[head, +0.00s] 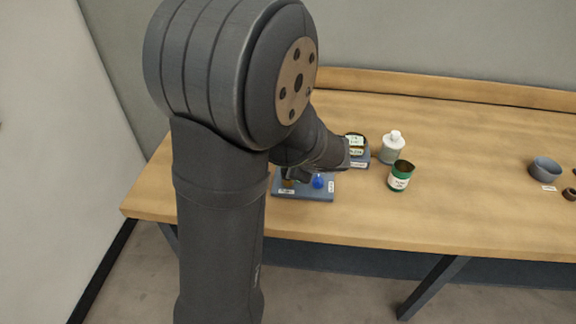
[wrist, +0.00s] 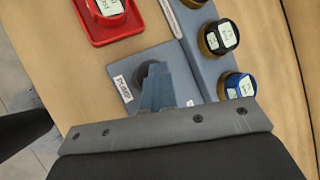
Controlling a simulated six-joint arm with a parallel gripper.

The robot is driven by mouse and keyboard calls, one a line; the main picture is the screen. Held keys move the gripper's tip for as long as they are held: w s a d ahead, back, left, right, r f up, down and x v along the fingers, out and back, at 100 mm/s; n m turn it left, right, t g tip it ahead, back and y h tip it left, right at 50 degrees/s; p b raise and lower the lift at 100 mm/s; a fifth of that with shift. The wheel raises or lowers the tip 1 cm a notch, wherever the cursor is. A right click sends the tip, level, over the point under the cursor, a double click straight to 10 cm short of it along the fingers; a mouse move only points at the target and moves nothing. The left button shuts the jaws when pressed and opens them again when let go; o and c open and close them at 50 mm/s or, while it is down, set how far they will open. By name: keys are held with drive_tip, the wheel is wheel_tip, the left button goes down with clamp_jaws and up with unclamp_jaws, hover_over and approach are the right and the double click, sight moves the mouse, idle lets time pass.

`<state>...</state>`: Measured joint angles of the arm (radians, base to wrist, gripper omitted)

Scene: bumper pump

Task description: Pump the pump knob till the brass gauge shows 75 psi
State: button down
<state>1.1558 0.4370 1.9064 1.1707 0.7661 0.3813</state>
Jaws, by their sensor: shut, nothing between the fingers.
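My gripper (wrist: 157,72) is shut and empty, pointing down over a blue-grey plate (wrist: 125,71). A dark round knob (wrist: 144,71), partly hidden behind the fingertips, sits on this plate beside a white label that seems to read PUMP. I cannot tell if the fingertips touch it. Beyond it on a blue-grey strip stand a black-rimmed gauge (wrist: 222,36) and a blue-rimmed gauge (wrist: 240,86), both with brass-coloured sides. Their readings are too small to read, and I cannot tell which is the brass gauge. In the head view my arm hides most of the pump area and my fingertips.
A red-based gauge (wrist: 100,35) stands close by the pump plate. A green can (head: 401,177), a white bottle (head: 392,148) and a grey bowl (head: 545,168) stand to the right, with clear table (head: 465,180) between.

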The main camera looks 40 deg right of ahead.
drive_tip(key=shift+r, duration=1)
drive_tip(key=shift+r, duration=2.55)
drive_tip(key=shift+f, duration=0.1)
drive_tip(key=shift+r, duration=2)
